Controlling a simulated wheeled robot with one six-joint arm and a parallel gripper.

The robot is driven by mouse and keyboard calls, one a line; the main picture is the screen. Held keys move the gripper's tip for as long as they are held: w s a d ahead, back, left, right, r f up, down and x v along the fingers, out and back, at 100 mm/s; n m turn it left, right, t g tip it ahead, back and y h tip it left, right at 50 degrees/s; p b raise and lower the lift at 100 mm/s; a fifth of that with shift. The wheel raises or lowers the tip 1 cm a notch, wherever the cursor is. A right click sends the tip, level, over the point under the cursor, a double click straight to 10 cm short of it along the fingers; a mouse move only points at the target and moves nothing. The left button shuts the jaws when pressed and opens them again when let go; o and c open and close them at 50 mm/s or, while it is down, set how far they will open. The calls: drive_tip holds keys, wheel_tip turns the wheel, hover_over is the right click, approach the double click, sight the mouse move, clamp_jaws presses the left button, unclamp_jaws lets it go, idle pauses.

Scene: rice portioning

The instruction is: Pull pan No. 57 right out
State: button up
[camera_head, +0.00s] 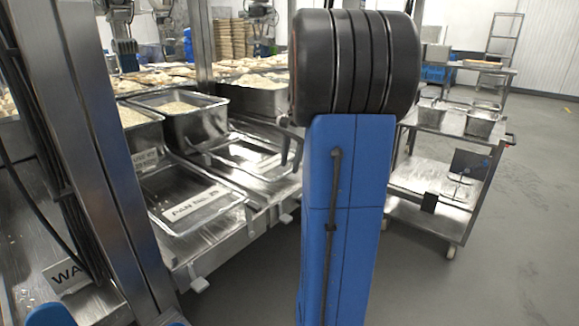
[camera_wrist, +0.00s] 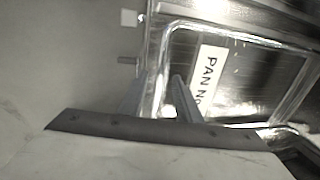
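A shallow steel pan (camera_head: 158,231) with a white label (camera_head: 190,206) sits empty at the front of the counter in the head view. The label reads "PAN No", and its number is too blurred to read for certain. In the wrist view the labelled pan (camera_wrist: 232,122) fills the upper right. My gripper (camera_wrist: 162,82) reaches toward its left rim, with the two fingers apart and the rim between them. I cannot tell whether they touch it. In the head view my blue arm hides most of the gripper.
A second empty pan (camera_head: 234,143) lies behind, and a deeper pan of rice (camera_head: 196,122) stands beyond. A steel post (camera_head: 95,150) stands at the left. A cart (camera_head: 425,212) stands at the right. Open floor (camera_head: 510,270) lies in front.

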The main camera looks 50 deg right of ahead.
drive_tip(key=shift+w+f, duration=0.15)
drive_tip(key=shift+f, duration=0.7)
clamp_jaws()
